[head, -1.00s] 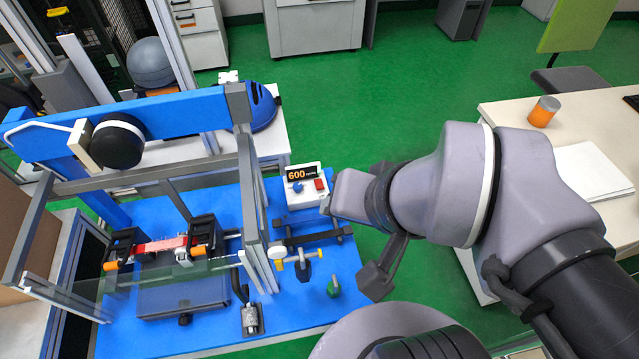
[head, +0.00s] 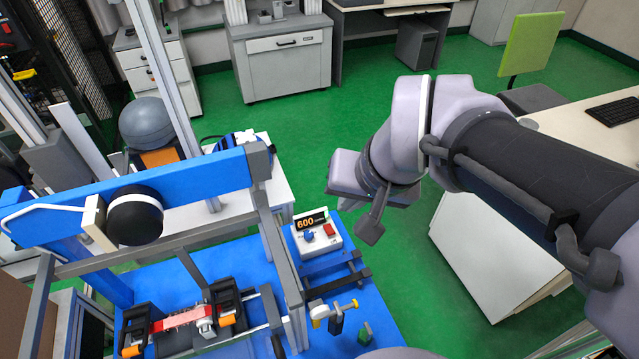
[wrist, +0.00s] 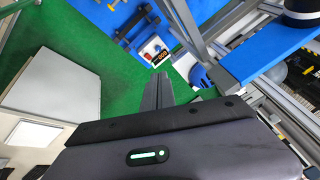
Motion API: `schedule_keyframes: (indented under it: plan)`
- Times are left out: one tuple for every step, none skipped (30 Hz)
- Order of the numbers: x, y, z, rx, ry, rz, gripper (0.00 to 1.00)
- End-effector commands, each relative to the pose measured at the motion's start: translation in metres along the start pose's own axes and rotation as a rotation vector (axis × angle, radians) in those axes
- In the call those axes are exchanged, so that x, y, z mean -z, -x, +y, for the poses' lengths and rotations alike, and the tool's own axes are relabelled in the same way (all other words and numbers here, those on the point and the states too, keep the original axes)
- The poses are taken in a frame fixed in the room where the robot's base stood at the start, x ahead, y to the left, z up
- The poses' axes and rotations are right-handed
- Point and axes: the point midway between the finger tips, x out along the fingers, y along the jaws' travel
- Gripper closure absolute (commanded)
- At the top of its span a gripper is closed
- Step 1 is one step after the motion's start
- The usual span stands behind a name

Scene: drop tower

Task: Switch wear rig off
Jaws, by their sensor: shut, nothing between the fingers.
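The wear rig stands on a blue bench at the left of the head view, with a blue beam (head: 205,175) and a red strip (head: 181,322) held between black clamps. Its white control box (head: 322,246) has an orange display reading 600, a blue knob (head: 309,237) and a red switch (head: 329,230). The box also shows in the wrist view (wrist: 154,46), beyond the fingertips. My gripper (wrist: 160,75) is shut and empty, apart from the box.
A T-handled tool (head: 334,315) and a green-based piece (head: 365,332) stand on the bench by a black rack (head: 337,280). A blue helmet (head: 240,142) sits on a white table behind. A pale desk (head: 490,245) is at right. Green floor lies between.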

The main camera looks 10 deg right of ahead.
Motion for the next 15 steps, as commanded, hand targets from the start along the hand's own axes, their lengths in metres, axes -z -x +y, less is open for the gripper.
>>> schedule_keyframes:
  plan:
    - [0.012, -0.006, -0.002, -0.009, 0.015, -0.015, 1.0]
    - [0.02, -0.012, -0.002, -0.014, 0.027, -0.022, 1.0]
    - [0.031, -0.019, -0.003, -0.022, 0.043, -0.032, 1.0]
    - [0.04, -0.027, -0.004, -0.028, 0.057, -0.041, 1.0]
    - [0.05, -0.035, -0.005, -0.034, 0.073, -0.05, 1.0]
    - [0.063, -0.048, -0.005, -0.043, 0.095, -0.064, 1.0]
    - [0.073, -0.06, -0.006, -0.05, 0.114, -0.077, 1.0]
    - [0.083, -0.074, -0.006, -0.058, 0.135, -0.09, 1.0]
    - [0.097, -0.094, -0.005, -0.067, 0.163, -0.107, 1.0]
    - [0.105, -0.111, -0.004, -0.073, 0.184, -0.121, 1.0]
    - [0.113, -0.128, -0.003, -0.079, 0.207, -0.134, 1.0]
    - [0.122, -0.152, -0.001, -0.086, 0.235, -0.153, 1.0]
    - [0.127, -0.171, 0.001, -0.091, 0.258, -0.166, 1.0]
    - [0.131, -0.191, 0.004, -0.096, 0.279, -0.18, 1.0]
    - [0.135, -0.216, 0.007, -0.101, 0.309, -0.198, 1.0]
